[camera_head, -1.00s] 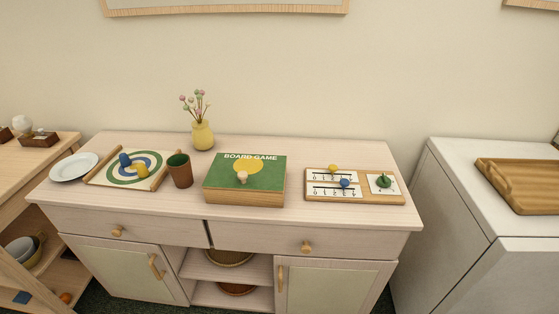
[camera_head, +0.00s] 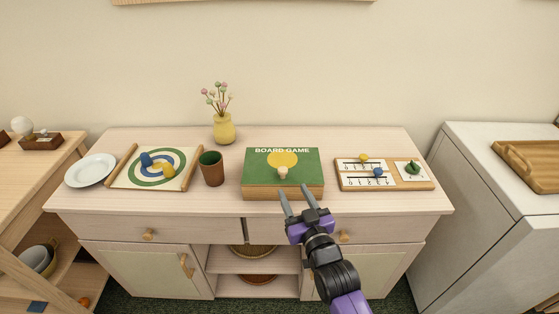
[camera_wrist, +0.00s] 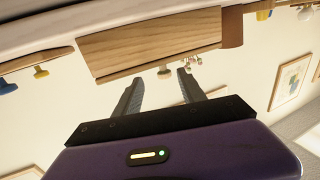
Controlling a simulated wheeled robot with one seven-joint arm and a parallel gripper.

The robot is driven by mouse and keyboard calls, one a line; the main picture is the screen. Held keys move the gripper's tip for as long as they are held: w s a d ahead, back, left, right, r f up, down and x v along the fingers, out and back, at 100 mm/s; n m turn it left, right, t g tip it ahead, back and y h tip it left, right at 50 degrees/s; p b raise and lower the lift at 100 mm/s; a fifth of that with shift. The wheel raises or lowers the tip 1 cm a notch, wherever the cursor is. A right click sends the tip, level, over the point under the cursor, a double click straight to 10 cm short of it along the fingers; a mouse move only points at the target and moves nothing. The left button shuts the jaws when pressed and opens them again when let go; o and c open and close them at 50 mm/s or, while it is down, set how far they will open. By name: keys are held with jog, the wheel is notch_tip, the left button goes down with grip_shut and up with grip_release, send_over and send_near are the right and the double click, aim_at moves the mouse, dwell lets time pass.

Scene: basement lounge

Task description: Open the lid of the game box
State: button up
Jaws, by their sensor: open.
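The game box (camera_head: 260,192) sits on the sideboard top, with a green lid (camera_head: 257,165) printed "BOARD GAME" and a yellow circle. The lid lies flat and shut. A pale knob (camera_head: 282,173) stands near the lid's front middle. My gripper (camera_head: 294,189) is open and empty, with its fingers pointing at the box's front edge; I cannot tell if they touch it.
On the sideboard (camera_head: 110,200), a brown cup (camera_head: 212,170), a target board (camera_head: 130,181) and a white plate (camera_head: 90,170) lie left. A yellow vase (camera_head: 224,128) stands behind. A board with counters (camera_head: 385,185) lies right. A white cabinet (camera_head: 485,160) stands further right.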

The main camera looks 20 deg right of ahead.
aim_at(284, 173)
jog(key=w, duration=0.1)
jog(key=w+r, duration=0.2)
jog(key=w, duration=0.1)
jog(key=shift+w+a+r, duration=0.1)
jog(key=shift+a+r, duration=0.15)
jog(key=shift+w+f, duration=0.15)
jog(key=shift+w, duration=3.6)
jog(key=shift+c, duration=0.5)
grip_shut()
